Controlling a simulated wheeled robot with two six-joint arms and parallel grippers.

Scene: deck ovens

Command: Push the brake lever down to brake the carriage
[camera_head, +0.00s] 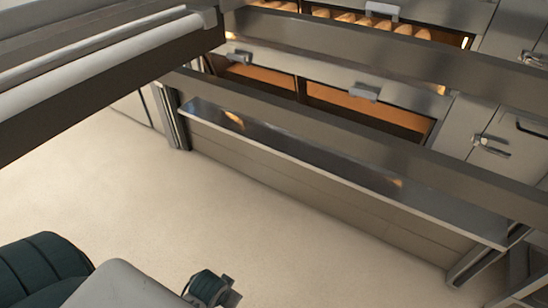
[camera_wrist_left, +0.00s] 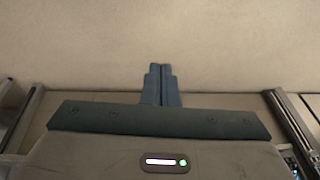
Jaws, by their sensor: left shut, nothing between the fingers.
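My left gripper (camera_wrist_left: 161,85) shows in the left wrist view with its two dark fingers together, shut and empty. Its fingertips lie over a plain beige surface, with no lever between or beside them. In the head view parts of my arm show at the bottom left, but no fingertips can be made out. A long frame with a pale roller-like bar (camera_head: 110,45), perhaps part of the carriage, crosses the upper left of the head view. I cannot make out the brake lever in either view. My right gripper is not in view.
Deck ovens with glowing chambers (camera_head: 365,108) and loaves behind the upper window (camera_head: 350,17) fill the upper right. Metal rails and a long shelf (camera_head: 330,165) run in front of them. The beige floor (camera_head: 220,220) is clear in the middle.

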